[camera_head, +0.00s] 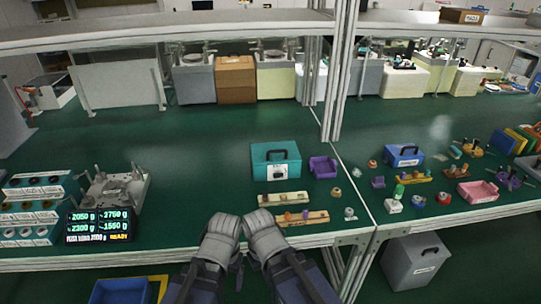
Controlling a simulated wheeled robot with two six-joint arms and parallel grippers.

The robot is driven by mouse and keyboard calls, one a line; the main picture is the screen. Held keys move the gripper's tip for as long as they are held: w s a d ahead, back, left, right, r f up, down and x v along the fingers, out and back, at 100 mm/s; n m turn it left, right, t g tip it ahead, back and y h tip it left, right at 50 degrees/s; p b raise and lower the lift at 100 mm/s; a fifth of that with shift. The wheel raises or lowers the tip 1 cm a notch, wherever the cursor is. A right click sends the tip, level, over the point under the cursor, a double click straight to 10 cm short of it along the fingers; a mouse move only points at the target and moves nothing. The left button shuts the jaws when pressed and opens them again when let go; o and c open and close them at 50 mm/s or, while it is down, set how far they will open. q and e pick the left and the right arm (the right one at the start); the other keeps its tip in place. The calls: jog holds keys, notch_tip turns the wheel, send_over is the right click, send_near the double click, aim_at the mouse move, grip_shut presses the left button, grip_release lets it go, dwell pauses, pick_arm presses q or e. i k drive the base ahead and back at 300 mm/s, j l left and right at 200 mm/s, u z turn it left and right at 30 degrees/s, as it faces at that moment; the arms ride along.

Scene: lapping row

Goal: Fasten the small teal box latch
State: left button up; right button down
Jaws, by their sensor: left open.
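The small teal box (259,162) stands upright on the green bench, a little right of the picture's middle. It has a dark handle on top and a pale patch low on its front. The latch is too small to make out. My left gripper (223,229) is low in the picture, in front of the bench edge and well short of the box. It is open, with nothing seen in it. A similar grey end on my right arm (264,237) is close beside it. Its fingers cannot be made out.
Wooden strips with small parts (283,199) lie between the box and the front edge. A purple bin (323,167) stands right of the box. A metal post (343,75) rises behind it. A display (99,225) and a metal fixture (115,190) are at left. The bench left of the box is clear.

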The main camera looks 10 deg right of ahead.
aim_at(277, 174)
jog(key=i+j, duration=0.35)
jog(key=i+j+z, duration=0.1)
jog(key=i+j, duration=0.2)
jog(key=j, duration=0.2)
jog(key=i+j, duration=0.35)
jog(key=z, duration=1.65)
